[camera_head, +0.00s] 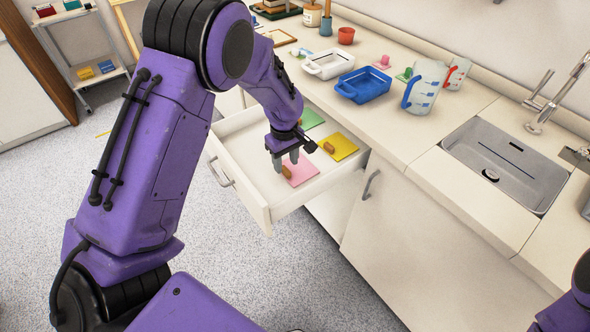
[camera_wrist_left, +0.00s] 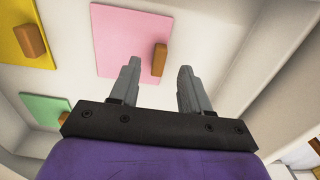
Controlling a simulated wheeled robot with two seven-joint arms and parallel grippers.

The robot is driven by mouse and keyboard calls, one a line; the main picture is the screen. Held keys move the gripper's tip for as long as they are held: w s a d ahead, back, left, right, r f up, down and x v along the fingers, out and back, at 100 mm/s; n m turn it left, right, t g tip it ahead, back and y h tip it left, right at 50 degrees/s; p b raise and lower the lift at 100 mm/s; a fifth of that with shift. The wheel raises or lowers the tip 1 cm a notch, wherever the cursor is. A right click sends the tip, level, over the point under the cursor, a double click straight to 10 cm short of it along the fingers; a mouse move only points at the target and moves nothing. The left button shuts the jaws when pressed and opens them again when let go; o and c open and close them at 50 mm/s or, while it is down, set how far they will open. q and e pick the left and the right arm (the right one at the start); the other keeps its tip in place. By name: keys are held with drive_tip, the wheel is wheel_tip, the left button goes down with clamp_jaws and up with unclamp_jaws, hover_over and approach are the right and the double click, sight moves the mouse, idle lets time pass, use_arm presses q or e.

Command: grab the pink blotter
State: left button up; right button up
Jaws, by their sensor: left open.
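The pink blotter (camera_head: 302,170) is a flat pink square with a brown block-shaped handle (camera_head: 287,171). It lies in the open white drawer (camera_head: 236,160). My left gripper (camera_head: 285,162) is open and empty, reaching down into the drawer at the blotter. In the left wrist view the pink blotter (camera_wrist_left: 128,38) is beyond the fingertips. Its brown handle (camera_wrist_left: 160,59) lies ahead of the gap between the two fingers (camera_wrist_left: 158,66), apart from them as far as I can tell. Of my right arm, only a purple part shows at the lower right.
A yellow blotter (camera_head: 343,147) with a brown handle and a green one (camera_head: 311,119) lie in the same drawer. The drawer walls surround them closely. On the counter stand a white tray (camera_head: 329,64), a blue tray (camera_head: 363,86) and measuring jugs (camera_head: 424,87), left of the sink (camera_head: 507,165).

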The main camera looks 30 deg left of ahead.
sight(286, 169)
use_arm(q)
wheel_tip(286, 169, down, 4)
drive_tip(key=shift+w+a+r, duration=0.15)
clamp_jaws()
